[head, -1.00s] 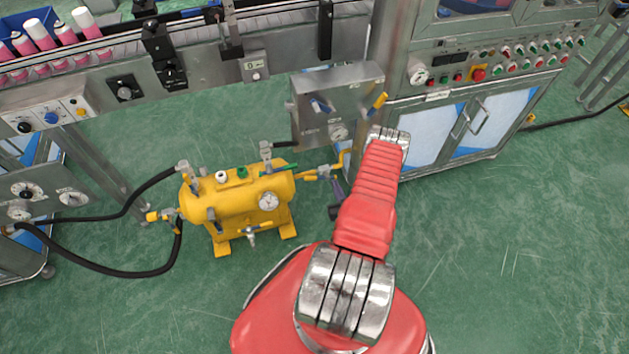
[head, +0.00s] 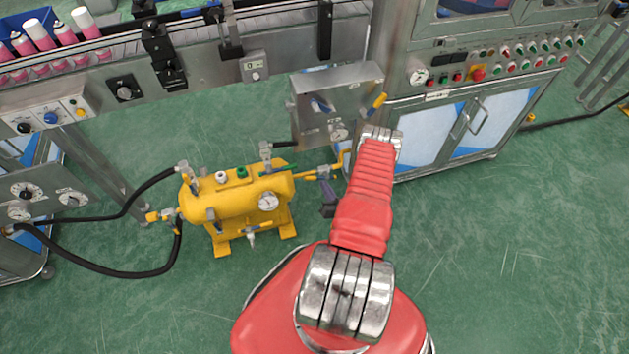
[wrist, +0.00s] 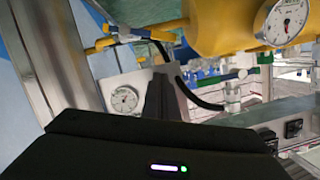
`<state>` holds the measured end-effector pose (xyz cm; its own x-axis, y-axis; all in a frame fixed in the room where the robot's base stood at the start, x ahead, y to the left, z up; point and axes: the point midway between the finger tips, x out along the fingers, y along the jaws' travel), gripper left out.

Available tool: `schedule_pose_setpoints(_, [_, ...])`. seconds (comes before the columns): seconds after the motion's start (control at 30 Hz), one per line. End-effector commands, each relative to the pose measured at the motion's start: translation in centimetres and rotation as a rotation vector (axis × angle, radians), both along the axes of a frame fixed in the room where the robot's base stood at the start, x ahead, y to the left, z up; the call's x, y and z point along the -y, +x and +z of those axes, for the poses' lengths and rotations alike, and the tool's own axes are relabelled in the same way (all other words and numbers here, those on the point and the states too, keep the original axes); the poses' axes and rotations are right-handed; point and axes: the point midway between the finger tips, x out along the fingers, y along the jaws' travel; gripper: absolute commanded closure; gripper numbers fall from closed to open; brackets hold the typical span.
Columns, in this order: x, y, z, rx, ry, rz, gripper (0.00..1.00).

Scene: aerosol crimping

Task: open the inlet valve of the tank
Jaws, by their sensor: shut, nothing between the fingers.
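The yellow tank (head: 232,203) stands on the floor left of my arm, with a round gauge (head: 268,201) on its front. It has several valves: one at its left end (head: 185,172), one at its top right (head: 266,152), and one on the yellow pipe at its right (head: 322,172). No label shows which is the inlet valve. My gripper (head: 327,190) is shut and empty, close beside the right pipe valve; contact cannot be told. In the wrist view, grey fingers (wrist: 160,95) point towards a silver valve (wrist: 232,94) with a green lever (wrist: 228,76) beyond them.
A steel panel box (head: 350,88) with a yellow handle (head: 377,103) stands behind my gripper. A control cabinet (head: 430,130) is to the right, a conveyor (head: 200,62) at the back. Black hoses (head: 110,271) lie left of the tank.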

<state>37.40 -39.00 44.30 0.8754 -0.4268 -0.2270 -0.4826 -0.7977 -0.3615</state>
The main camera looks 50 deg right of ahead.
Motion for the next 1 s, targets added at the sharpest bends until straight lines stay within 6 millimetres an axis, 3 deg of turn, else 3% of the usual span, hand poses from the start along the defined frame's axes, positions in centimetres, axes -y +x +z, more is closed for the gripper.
schedule_pose_setpoints(0.53, [3.4, 7.4, -1.9, 0.002, -0.001, 0.003, 1.0])
schedule_pose_setpoints(0.8, [2.4, 7.6, -4.7, 0.0, 0.0, 0.0, 1.0])
schedule_pose_setpoints(1.0, [2.2, 7.8, -5.5, 0.0, 0.0, 0.0, 1.0])
